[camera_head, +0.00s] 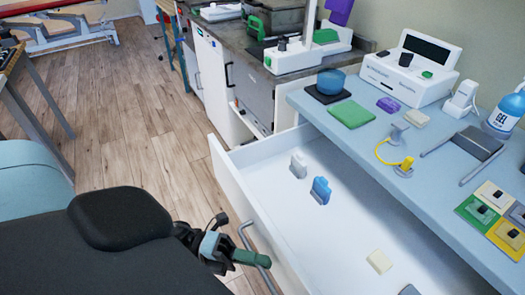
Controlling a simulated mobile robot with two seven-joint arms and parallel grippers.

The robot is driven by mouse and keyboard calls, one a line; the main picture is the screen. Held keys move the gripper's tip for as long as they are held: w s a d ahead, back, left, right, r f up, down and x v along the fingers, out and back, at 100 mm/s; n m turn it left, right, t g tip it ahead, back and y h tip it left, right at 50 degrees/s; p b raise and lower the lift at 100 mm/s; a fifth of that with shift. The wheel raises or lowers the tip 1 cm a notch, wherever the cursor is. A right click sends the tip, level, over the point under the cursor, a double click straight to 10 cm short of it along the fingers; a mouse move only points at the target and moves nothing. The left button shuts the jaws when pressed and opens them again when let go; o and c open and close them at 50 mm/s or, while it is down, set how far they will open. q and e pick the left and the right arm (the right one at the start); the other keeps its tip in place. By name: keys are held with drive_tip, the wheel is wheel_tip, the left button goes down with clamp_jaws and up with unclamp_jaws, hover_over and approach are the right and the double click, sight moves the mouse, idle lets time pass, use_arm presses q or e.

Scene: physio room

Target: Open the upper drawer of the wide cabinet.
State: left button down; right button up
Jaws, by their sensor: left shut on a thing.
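The upper drawer (231,192) of the wide cabinet (318,108) is pulled well out, and its white interior shows. A grey bar handle (244,235) is on its white front. My left gripper (248,257) is at this handle and shut on it, with a green-tipped finger across the bar. Inside the drawer are a grey-white item (298,166), a blue item (320,190), a cream block (379,261) and a dark piece cut off at the bottom edge. The lower part of the cabinet is hidden. My right gripper is out of view.
A grey-topped counter (232,37) stands behind. The wooden floor (130,115) left of the drawer is clear.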

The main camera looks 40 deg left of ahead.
use_arm(q)
drive_tip(key=shift+s, duration=0.15)
drive_tip(key=c, duration=1.5)
unclamp_jaws()
drive_tip(key=shift+a, duration=0.15)
drive_tip(key=b+v, duration=0.1)
drive_tip(key=v, duration=0.6)
drive_tip(key=shift+s+a, duration=0.1)
drive_tip(key=shift+a, duration=0.2)
